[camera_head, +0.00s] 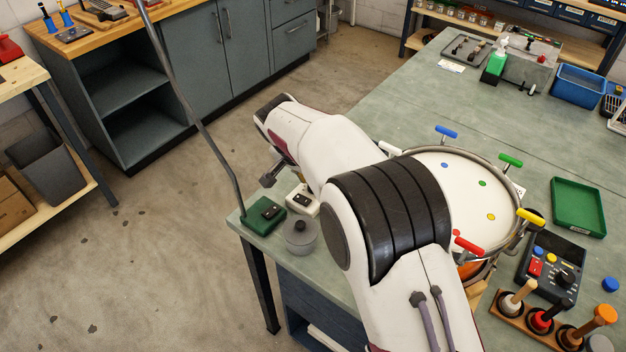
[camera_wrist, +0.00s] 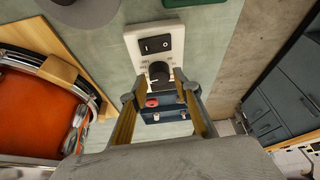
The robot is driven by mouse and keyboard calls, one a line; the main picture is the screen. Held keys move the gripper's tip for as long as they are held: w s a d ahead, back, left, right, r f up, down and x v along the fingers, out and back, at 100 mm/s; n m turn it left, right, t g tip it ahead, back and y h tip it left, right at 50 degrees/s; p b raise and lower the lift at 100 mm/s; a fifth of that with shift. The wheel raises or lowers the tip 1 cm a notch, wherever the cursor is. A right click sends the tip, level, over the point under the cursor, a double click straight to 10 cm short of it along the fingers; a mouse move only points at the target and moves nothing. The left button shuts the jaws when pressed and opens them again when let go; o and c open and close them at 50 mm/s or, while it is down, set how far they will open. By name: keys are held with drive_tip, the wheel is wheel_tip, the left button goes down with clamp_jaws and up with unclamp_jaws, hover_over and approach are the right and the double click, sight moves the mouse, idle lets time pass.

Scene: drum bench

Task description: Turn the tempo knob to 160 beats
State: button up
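In the wrist view, a round black knob (camera_wrist: 159,71) with a pale mark sits on a white box (camera_wrist: 139,36), below a black switch plate. No tempo numbers can be read. The white box also shows in the head view (camera_head: 304,203), near the bench's left corner, with its knob not clearly visible. My gripper (camera_wrist: 160,97) is open in the wrist view, its two fingers apart, with the knob ahead between the fingertip lines. I see no finger touching the knob.
A drum (camera_head: 466,180) is right of my arm. A dark control box (camera_head: 541,282) with knobs is farther right. A dark box with a red top (camera_wrist: 152,102) shows between my fingers.

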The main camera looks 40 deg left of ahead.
drive_tip(key=v, duration=0.4)
drive_tip(key=shift+s, duration=0.3)
drive_tip(key=s+d, duration=0.1)
drive_tip(key=s, duration=1)
drive_tip(key=shift+s+d+f, duration=0.1)
drive_tip(key=shift+o, duration=0.2)
drive_tip(key=w+d+r+n+g+y, duration=0.1)
drive_tip(key=w+r+n+g+y, duration=0.1)
drive_tip(key=w+n, duration=1)
drive_tip(key=shift+w+d+r+y, duration=0.2)
drive_tip(key=shift+w+r+y, duration=0.2)
drive_tip(key=shift+y, duration=0.4)
drive_tip(key=shift+f, duration=0.1)
drive_tip(key=shift+x, duration=3.8)
